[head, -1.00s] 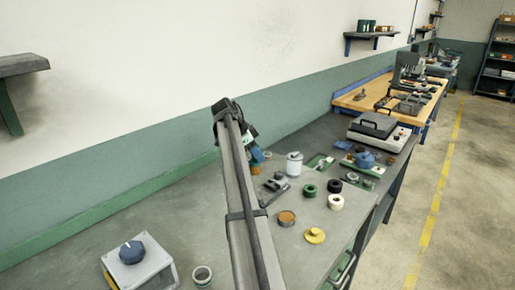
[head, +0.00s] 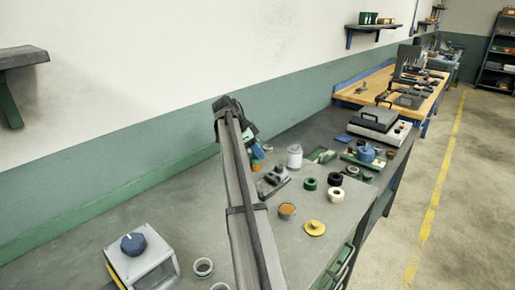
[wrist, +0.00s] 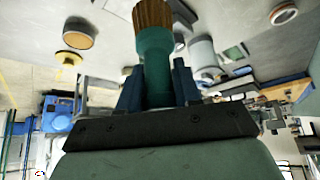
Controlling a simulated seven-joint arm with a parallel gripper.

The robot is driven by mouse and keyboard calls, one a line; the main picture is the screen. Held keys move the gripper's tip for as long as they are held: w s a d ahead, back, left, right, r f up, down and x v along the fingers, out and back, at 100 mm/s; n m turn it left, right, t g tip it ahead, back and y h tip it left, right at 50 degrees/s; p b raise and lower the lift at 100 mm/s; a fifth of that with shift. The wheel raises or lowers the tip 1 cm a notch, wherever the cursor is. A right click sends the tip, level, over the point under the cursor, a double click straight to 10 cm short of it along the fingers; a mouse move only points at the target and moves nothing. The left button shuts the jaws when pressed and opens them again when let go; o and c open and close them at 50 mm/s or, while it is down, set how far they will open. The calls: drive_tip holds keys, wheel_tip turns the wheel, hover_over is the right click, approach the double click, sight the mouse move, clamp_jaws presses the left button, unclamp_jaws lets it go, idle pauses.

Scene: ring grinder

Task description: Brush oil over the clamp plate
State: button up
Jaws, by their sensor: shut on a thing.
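My gripper (head: 254,150) is shut on a teal-handled brush (wrist: 156,62). In the wrist view its brown bristles (wrist: 152,14) point away from the fingers and look free of contact. In the head view the brush hangs beside a dark clamp-like fixture on a flat plate (head: 271,183), probably the clamp plate. The brush is just behind and left of it; the gap is hard to judge. A cup with amber contents (head: 287,209), probably the oil, stands nearer the camera. It also shows in the wrist view (wrist: 79,36).
A white canister (head: 294,157) stands behind the fixture. Green, black and white rings (head: 335,194) and a yellow knobbed disc (head: 315,228) lie to the right. A grey box with a blue knob (head: 142,262) is at front left. The left bench surface is mostly clear.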

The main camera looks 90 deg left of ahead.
sight(260, 165)
drive_tip(key=shift+f, duration=2.7)
drive_tip(key=shift+w+d+f, duration=0.6)
drive_tip(key=shift+w+d, duration=0.05)
drive_tip(key=shift+d, duration=0.05)
drive_tip(key=shift+w+d, duration=1.8)
drive_tip(key=shift+w, duration=0.05)
drive_tip(key=shift+s+a, duration=2.45)
drive_tip(key=shift+a, duration=0.05)
drive_tip(key=shift+w+a, duration=0.1)
drive_tip(key=shift+a, duration=0.15)
drive_tip(key=shift+w, duration=0.35)
drive_tip(key=shift+w+d, duration=2.65)
drive_tip(key=shift+d, duration=0.15)
drive_tip(key=s+a, duration=0.5)
drive_tip(key=a, duration=0.1)
drive_tip(key=shift+s, duration=0.35)
drive_tip(key=shift+d+r, duration=0.15)
drive_tip(key=shift+r, duration=3.9)
drive_tip(key=shift+w, duration=0.15)
